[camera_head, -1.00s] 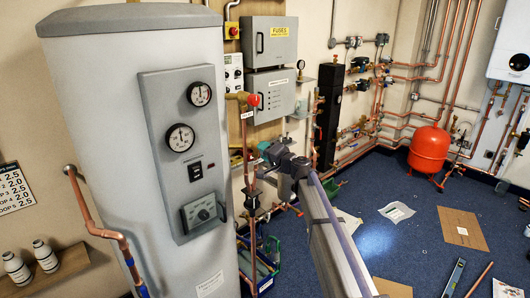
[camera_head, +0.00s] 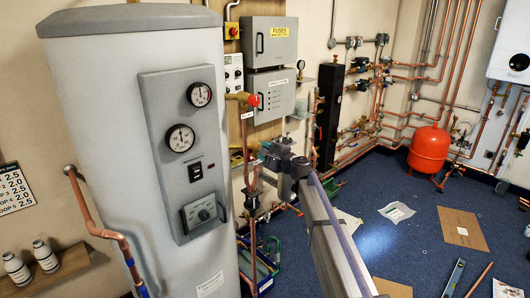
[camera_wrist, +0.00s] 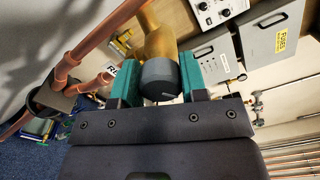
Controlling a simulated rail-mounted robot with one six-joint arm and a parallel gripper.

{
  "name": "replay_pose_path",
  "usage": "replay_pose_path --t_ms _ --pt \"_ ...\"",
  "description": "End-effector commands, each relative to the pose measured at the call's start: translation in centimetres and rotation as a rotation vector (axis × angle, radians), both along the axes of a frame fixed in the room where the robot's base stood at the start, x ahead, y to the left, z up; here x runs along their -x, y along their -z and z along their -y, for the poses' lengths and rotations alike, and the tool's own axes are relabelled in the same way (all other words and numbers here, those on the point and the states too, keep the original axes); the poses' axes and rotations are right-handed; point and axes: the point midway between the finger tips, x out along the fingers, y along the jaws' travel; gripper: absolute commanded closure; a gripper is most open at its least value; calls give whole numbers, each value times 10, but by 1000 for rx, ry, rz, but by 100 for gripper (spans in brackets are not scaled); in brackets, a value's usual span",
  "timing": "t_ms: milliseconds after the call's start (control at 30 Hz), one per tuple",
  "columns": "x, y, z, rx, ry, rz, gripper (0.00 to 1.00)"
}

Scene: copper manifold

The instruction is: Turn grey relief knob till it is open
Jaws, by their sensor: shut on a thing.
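The grey relief knob (camera_wrist: 160,80) sits on the end of a brass valve body (camera_wrist: 160,35) in the wrist view. The teal fingers of my gripper (camera_wrist: 159,84) stand on either side of the knob and are shut on it. A small pale mark shows on the knob's face; I cannot read its angle with certainty. In the head view my gripper (camera_head: 264,150) is beside the copper pipework right of the tall cylinder, and hides the knob.
The grey cylinder (camera_head: 95,130) with its gauge panel (camera_head: 183,110) stands close on the left. A red-capped valve (camera_head: 252,100) is just above my gripper. Copper pipes (camera_wrist: 100,35) run close to the left finger. Grey boxes (camera_head: 268,95) hang behind.

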Motion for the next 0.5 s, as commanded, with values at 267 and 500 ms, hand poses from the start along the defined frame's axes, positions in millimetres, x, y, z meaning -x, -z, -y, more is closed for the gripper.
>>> replay_pose_path --t_ms 267,500 --pt "0 0 0 -41 0 -45 84" --pt "0 0 0 -46 0 -50 84"
